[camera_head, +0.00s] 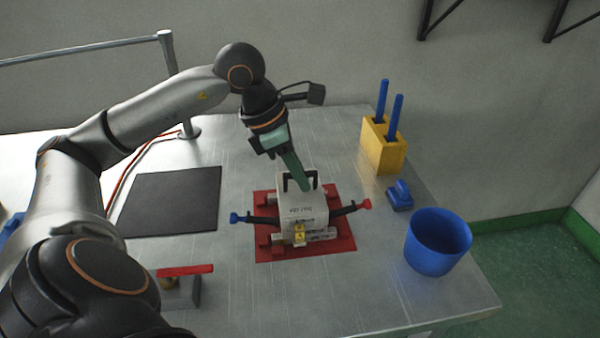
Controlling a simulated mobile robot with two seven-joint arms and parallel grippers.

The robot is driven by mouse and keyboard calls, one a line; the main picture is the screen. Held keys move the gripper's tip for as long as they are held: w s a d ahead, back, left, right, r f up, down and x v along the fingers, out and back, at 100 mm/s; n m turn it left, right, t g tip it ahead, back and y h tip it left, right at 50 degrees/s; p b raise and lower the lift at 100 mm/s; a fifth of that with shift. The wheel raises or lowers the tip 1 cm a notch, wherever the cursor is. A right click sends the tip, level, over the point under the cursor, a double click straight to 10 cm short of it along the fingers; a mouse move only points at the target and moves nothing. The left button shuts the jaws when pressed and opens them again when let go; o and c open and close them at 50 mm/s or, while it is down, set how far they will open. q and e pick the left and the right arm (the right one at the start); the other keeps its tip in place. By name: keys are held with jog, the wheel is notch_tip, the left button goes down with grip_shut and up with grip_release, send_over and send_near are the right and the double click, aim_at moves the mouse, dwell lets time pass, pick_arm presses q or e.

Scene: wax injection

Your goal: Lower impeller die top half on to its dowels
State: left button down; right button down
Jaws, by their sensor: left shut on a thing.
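The impeller die (297,212) is a pale grey block with a dark handle (286,181) on top. It stands on a red base plate (343,243) in the middle of the table. My left gripper (303,183) reaches down from above and is shut on the die's handle. The seam between the die halves and the dowels cannot be made out from here. Two dark levers stick out at the sides, one with a blue knob (234,218) and one with a red knob (365,204). My right gripper is not in view.
A black mat (170,200) lies left of the die. A yellow block with blue-handled tools (383,147), a small blue item (399,196) and a blue bin (438,241) stand at the right. A red-handled fixture (184,286) is at front left. The table front is clear.

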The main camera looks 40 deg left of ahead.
pick_arm(q)
jog(key=c, duration=0.8)
grip_release()
jog(key=shift+c, duration=0.2)
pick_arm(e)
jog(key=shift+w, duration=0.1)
pick_arm(q)
jog(key=shift+v, duration=1)
jog(key=p+v, duration=0.2)
jog(key=v, duration=0.8)
jog(key=shift+s+r+p, duration=0.15)
jog(key=shift+r+p, duration=0.1)
jog(key=shift+p, duration=0.05)
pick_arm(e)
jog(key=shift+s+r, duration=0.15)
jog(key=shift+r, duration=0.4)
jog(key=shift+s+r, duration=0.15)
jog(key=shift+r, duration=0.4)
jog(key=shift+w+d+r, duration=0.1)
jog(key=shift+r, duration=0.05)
